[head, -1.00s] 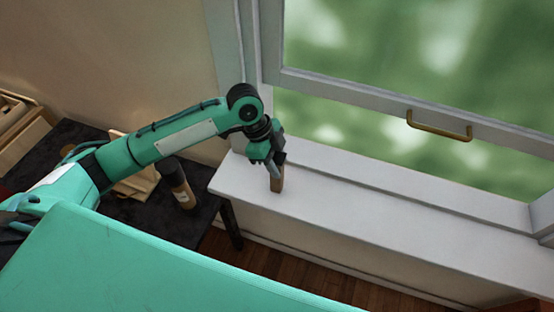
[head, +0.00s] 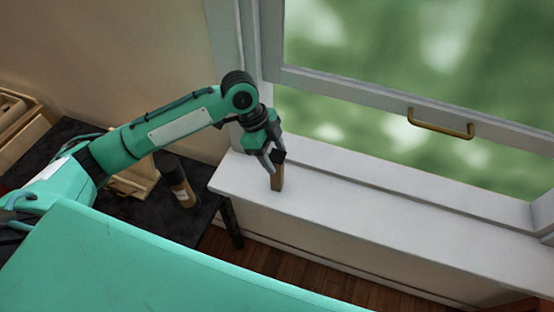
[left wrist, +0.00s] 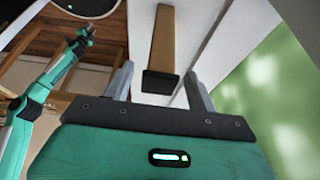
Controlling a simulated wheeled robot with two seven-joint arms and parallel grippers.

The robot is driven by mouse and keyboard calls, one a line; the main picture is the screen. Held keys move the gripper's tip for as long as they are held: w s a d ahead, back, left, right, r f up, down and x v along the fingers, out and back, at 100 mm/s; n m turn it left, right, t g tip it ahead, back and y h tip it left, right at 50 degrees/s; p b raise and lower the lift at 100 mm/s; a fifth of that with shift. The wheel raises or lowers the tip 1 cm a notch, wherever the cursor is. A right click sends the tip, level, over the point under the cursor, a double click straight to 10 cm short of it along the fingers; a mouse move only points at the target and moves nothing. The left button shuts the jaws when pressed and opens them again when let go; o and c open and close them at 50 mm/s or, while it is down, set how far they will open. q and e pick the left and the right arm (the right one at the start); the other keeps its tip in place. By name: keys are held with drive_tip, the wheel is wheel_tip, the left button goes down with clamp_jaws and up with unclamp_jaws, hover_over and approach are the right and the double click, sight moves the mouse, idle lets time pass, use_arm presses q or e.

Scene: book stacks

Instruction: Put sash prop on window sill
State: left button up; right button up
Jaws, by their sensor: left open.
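The sash prop (head: 277,180) is a brown wooden stick with a black cap. It stands upright on the white window sill (head: 370,205), near the sill's left end. My left gripper (head: 273,154) is open, with its fingers around or just above the prop's capped top. In the left wrist view the prop (left wrist: 164,45) shows between the two spread fingers, apart from both. My right gripper (left wrist: 82,38) shows small at the left of the left wrist view; its jaws are too small to read.
A window sash with a brass handle (head: 440,124) is above the sill, raised over a gap. A dark table (head: 150,212) at the left holds a dark bottle (head: 177,182) and wooden trays (head: 20,130). The sill right of the prop is clear.

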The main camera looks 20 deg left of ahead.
use_arm(q)
drive_tip(key=b+v, duration=0.1)
drive_tip(key=v, duration=0.8)
drive_tip(key=shift+r, duration=0.2)
drive_tip(key=shift+a, duration=0.1)
drive_tip(key=shift+s, duration=0.1)
